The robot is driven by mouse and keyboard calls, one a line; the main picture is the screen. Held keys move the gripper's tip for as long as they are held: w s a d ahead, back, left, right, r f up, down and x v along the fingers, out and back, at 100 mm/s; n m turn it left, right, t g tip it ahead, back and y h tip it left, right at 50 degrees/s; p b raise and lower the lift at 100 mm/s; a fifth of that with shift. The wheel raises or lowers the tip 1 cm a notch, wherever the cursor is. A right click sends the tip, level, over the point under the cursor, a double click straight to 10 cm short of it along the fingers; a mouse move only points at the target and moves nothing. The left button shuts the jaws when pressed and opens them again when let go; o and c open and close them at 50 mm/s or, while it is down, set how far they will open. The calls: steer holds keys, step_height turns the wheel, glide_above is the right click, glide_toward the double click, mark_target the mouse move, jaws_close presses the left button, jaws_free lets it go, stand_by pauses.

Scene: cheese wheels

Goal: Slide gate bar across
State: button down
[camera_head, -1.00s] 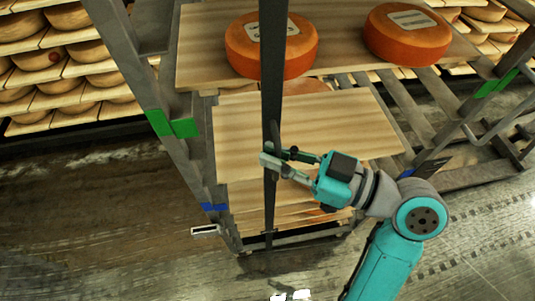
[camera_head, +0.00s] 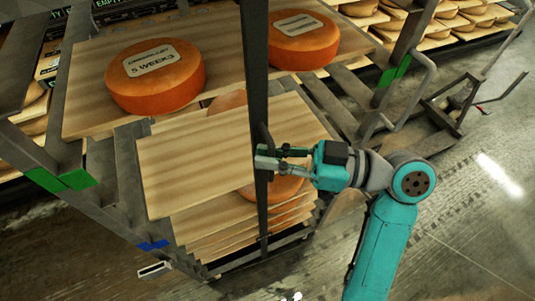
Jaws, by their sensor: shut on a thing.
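The gate bar (camera_head: 257,70) is a dark upright bar that runs from the top of the view down across the front of the wooden shelves. My gripper (camera_head: 267,160) is at the bar's middle, reaching in from the right, and is shut on it. The exact contact between fingers and bar is small and partly hidden. The bar stands in front of the right part of the shelf boards and between two orange cheese wheels as seen here.
A cheese wheel labelled 5 weeks (camera_head: 155,85) and another wheel (camera_head: 303,45) sit on the top board. Stacked boards (camera_head: 190,165) lie below. Rack posts with green marks (camera_head: 62,180) stand left and right. A hand cart (camera_head: 445,110) stands at right. Open floor (camera_head: 475,220) lies at lower right.

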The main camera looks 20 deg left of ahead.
steer(key=shift+w+d, duration=0.1)
steer(key=shift+w, duration=0.1)
steer(key=c, duration=1.2)
jaws_free()
steer(key=shift+d, duration=0.1)
steer(key=v, duration=1.2)
